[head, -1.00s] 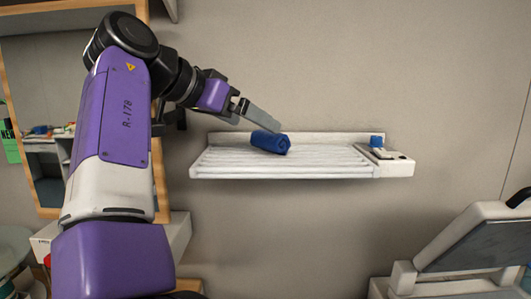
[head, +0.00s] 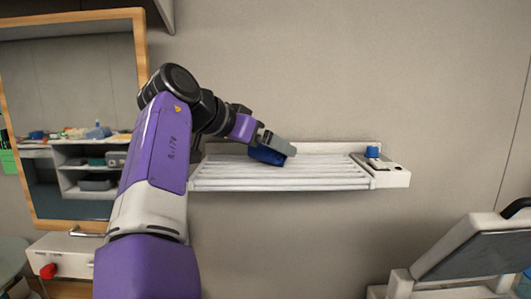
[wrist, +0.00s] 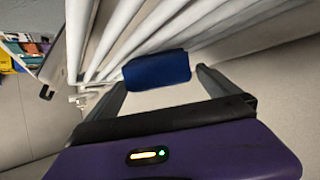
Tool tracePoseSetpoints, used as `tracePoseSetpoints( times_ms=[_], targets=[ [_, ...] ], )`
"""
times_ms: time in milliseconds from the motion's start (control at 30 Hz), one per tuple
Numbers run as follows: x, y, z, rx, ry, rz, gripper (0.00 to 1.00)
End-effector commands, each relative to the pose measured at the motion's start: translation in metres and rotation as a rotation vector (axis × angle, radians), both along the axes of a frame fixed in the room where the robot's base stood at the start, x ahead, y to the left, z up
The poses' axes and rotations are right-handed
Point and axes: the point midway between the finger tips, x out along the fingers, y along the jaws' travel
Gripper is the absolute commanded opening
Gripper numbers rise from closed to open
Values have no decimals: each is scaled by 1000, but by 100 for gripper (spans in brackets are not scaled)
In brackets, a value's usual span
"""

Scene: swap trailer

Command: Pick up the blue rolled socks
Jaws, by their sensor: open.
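The blue rolled socks (head: 267,156) lie on the white slatted wall rack (head: 300,184), toward its left end. In the head view my gripper partly covers them. In the wrist view the socks (wrist: 157,69) show whole, just beyond and between the fingertips. My gripper (head: 277,145) is at the socks from above and behind in the head view. It is open, with its two fingers (wrist: 160,80) spread to either side and nothing gripped. I cannot tell whether a finger touches the socks.
A small blue knob-like item (head: 372,152) sits on the rack's right end block (head: 392,176). A wood-framed mirror (head: 85,110) is at left. A grey-and-white machine (head: 475,250) stands at lower right. The wall above the rack is clear.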

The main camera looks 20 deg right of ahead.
Motion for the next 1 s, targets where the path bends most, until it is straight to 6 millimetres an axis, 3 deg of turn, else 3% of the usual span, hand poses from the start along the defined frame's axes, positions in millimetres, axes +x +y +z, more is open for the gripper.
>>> tracePoseSetpoints(
  times_ms=[33, 300, 400, 767, 1000],
  targets=[
    [0, 0, 0, 0, 0, 0, 96],
    [0, 0, 0, 0, 0, 0, 43],
    [0, 0, 0, 0, 0, 0, 29],
    [0, 0, 10, 2, -1, -1, 29],
    [0, -1, 49, 1, -3, -1, 29]
  ],
)
